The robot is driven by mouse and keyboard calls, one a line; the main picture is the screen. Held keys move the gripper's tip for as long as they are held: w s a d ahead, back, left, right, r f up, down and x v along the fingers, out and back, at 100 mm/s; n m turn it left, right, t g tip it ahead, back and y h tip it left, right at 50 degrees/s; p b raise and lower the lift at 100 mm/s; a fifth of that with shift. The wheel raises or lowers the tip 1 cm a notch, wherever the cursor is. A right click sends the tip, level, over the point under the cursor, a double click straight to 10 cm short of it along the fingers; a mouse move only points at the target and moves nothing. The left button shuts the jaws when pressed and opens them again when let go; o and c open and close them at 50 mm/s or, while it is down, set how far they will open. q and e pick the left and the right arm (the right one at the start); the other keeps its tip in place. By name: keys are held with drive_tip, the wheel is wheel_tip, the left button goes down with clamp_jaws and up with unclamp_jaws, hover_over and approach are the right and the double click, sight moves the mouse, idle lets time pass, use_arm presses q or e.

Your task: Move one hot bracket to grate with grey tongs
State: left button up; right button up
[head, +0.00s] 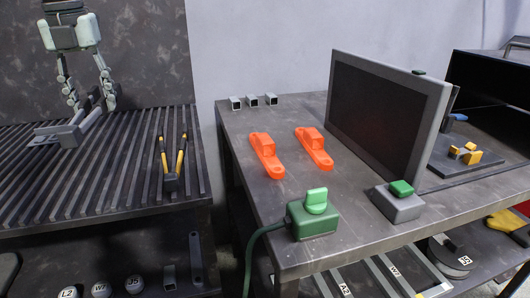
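Two glowing orange hot brackets, the left one (267,156) and the right one (314,148), lie apart on the grey metal table (240,140). The dark slatted grate (110,195) is on the left. Grey tongs (58,135) appear to lie on its far part, their arms reaching up and right beneath my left gripper (92,106). The gripper points down with its fingers spread apart on either side of the tongs' arms. I cannot tell whether the fingers touch them. Black tongs with yellow handles (172,165) lie on the grate's right part. My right gripper is out of view.
Small galvanized brackets (254,101) line the table's back left. A dark upright panel (385,118) stands right of the hot brackets. A green switch box (312,217) with a cable and a grey box with a green button (398,203) sit at the front. A gap separates grate and table.

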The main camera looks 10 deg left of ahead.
use_arm(q)
drive_tip(key=s+d+r, duration=0.1)
drive_tip(key=s, duration=0.1)
drive_tip(key=s+d+r, duration=0.1)
drive_tip(key=s+d, duration=0.1)
drive_tip(key=s+d+r+b, duration=0.1)
drive_tip(key=s+d+r, duration=0.1)
drive_tip(key=shift+s+d+r, duration=0.1)
drive_tip(key=shift+s+d, duration=0.1)
drive_tip(key=shift+s, duration=0.05)
idle(0.4)
